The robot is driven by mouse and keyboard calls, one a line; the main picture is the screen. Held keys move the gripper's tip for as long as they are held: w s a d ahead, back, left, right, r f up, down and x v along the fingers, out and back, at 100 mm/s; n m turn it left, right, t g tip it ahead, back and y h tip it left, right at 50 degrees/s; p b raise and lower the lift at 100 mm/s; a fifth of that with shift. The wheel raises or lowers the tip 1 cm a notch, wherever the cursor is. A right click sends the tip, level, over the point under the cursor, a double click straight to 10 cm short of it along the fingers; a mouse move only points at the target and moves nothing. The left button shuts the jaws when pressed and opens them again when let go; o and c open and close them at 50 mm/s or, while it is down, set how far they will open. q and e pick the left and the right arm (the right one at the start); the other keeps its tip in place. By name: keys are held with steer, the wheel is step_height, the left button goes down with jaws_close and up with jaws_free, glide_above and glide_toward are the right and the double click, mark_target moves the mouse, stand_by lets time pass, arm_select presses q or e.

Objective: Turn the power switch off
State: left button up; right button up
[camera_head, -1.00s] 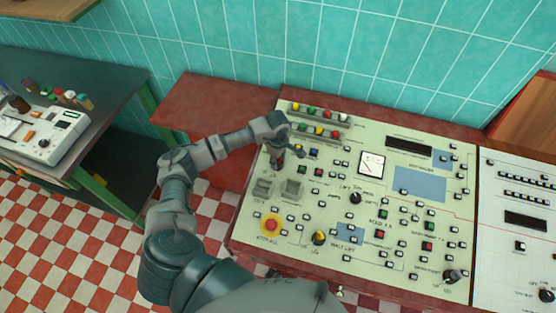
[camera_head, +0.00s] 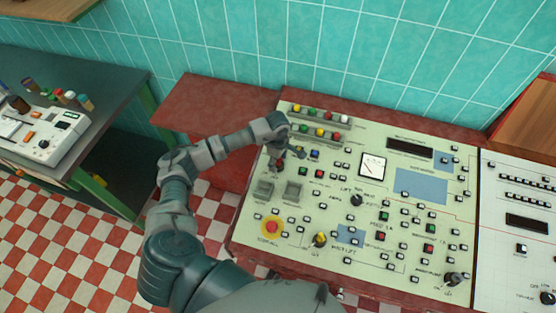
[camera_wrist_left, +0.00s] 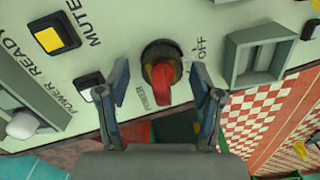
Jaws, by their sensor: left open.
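The power switch (camera_wrist_left: 162,80) is a red knob on a dark round base, seen in the left wrist view. Printing beside it reads POWER below and OFF at its right. The red handle points down in that view, away from the OFF print. My left gripper (camera_wrist_left: 163,92) is open, with one finger on each side of the knob. I cannot tell whether a finger touches it. In the head view my left gripper (camera_head: 286,153) is over the upper left of the pale control panel (camera_head: 330,215) and largely hides the switch. My right gripper is not in view.
In the head view a red emergency button (camera_head: 271,228) stands lower on the panel. A tiled wall (camera_head: 370,60) rises behind.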

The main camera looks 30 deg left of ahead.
arm_select(q)
step_height(320, 180, up, 12)
steer(key=shift+a+f, duration=0.1)
steer(key=shift+f, duration=0.1)
stand_by(0.7)
